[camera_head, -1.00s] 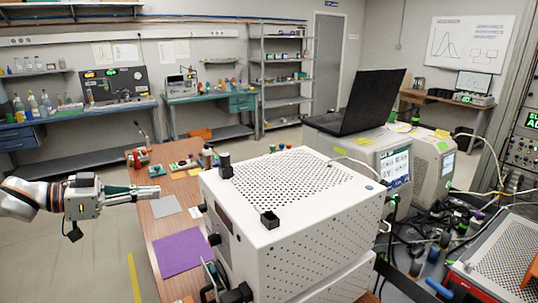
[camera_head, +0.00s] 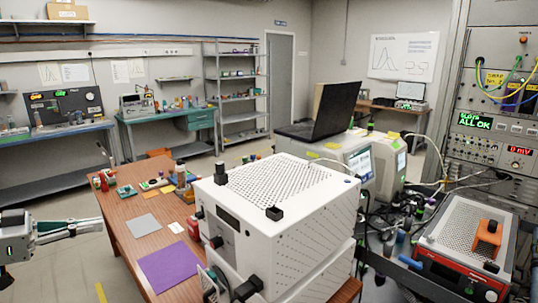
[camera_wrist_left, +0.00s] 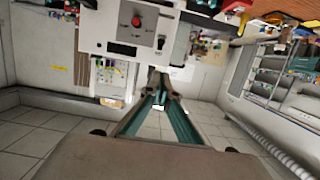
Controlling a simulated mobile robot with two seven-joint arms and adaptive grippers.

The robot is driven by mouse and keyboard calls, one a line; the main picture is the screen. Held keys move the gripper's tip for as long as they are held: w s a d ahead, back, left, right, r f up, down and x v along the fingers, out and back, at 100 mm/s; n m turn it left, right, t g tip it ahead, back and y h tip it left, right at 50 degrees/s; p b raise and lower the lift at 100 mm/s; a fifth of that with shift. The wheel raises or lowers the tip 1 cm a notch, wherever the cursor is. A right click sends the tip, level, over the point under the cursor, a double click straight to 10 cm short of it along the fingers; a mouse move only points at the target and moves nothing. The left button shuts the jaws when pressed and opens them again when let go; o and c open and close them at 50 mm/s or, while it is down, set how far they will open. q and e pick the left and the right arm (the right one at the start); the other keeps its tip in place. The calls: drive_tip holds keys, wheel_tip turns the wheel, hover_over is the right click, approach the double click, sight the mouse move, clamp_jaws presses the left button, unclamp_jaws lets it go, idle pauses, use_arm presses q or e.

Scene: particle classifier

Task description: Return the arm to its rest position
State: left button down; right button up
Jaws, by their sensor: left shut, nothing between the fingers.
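My left gripper (camera_head: 100,225) comes in from the left edge in the head view, level and pointing right. Its fingertips are near the left edge of the wooden table, beside the grey mat (camera_head: 143,227). In the left wrist view my left gripper (camera_wrist_left: 161,75) shows its fingers meeting at the tips, shut with nothing held. Most of the left arm is out of the head view. My right gripper is in neither view.
A white perforated box (camera_head: 285,240) stands on the wooden table (camera_head: 130,205). A purple mat (camera_head: 170,263) lies near its front left. Small coloured items are at the table's back. A black laptop (camera_head: 330,110) sits behind the box. Open floor (camera_head: 50,270) lies left of the table.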

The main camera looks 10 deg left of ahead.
use_arm(q)
drive_tip(key=s+d+f+m+y, duration=0.3)
drive_tip(key=d+f+y, duration=0.1)
drive_tip(key=d+f, duration=1.75)
drive_tip(key=s+a+f+n+g+y, duration=0.2)
drive_tip(key=s+a+f+y, duration=0.3)
drive_tip(key=s+a, duration=0.25)
drive_tip(key=s+a+f+n+g+y, duration=0.2)
drive_tip(key=s+a+f+y, duration=0.3)
drive_tip(key=s, duration=0.3)
drive_tip(key=w+d+f+n+t+h, duration=0.1)
drive_tip(key=d+f+h, duration=0.5)
drive_tip(key=d+f, duration=0.8)
drive_tip(key=shift+w+d+f+n+t, duration=0.35)
drive_tip(key=shift+n+t, duration=0.55)
drive_tip(key=shift+t, duration=0.2)
